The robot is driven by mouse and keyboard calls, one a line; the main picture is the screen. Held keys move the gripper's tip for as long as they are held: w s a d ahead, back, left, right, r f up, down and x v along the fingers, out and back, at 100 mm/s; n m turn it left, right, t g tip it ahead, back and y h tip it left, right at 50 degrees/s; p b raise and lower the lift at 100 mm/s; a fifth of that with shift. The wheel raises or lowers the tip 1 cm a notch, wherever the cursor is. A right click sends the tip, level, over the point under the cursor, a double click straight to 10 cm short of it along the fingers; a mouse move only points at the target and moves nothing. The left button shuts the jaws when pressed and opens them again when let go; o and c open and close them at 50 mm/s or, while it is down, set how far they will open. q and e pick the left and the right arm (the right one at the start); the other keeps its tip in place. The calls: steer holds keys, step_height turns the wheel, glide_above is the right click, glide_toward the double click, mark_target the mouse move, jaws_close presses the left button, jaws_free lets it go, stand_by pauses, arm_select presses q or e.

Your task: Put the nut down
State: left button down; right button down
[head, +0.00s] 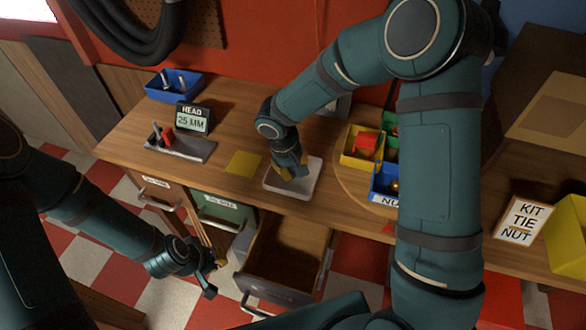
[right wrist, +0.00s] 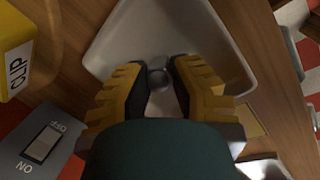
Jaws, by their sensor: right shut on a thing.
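My right gripper (head: 290,172) is over the white tray (head: 270,184) on the workbench. In the right wrist view its two yellow-and-black fingers (right wrist: 157,88) are shut on a small grey rounded piece, the nut (right wrist: 157,77). The nut is above the tray floor (right wrist: 190,30); whether it touches is hard to tell. In the head view the nut is hidden by the gripper. My left gripper (head: 205,277) hangs low at the left, in front of the drawers and away from the tray; its opening is unclear.
An open, empty-looking drawer (head: 285,250) juts out below the tray. A yellow bin (head: 350,158) and a blue bin (head: 380,190) stand right of the tray. A yellow square (head: 243,163), a tool holder (head: 190,148) and a "HEAD 25 MM" display (head: 192,118) are left of it.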

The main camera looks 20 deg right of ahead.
steer(key=shift+w+f, duration=0.1)
steer(key=shift+f, duration=0.1)
steer(key=shift+f, duration=0.15)
steer(key=c, duration=0.9)
jaws_free()
steer(key=shift+r, duration=0.2)
steer(key=p+v, duration=0.1)
steer(key=v, duration=1.1)
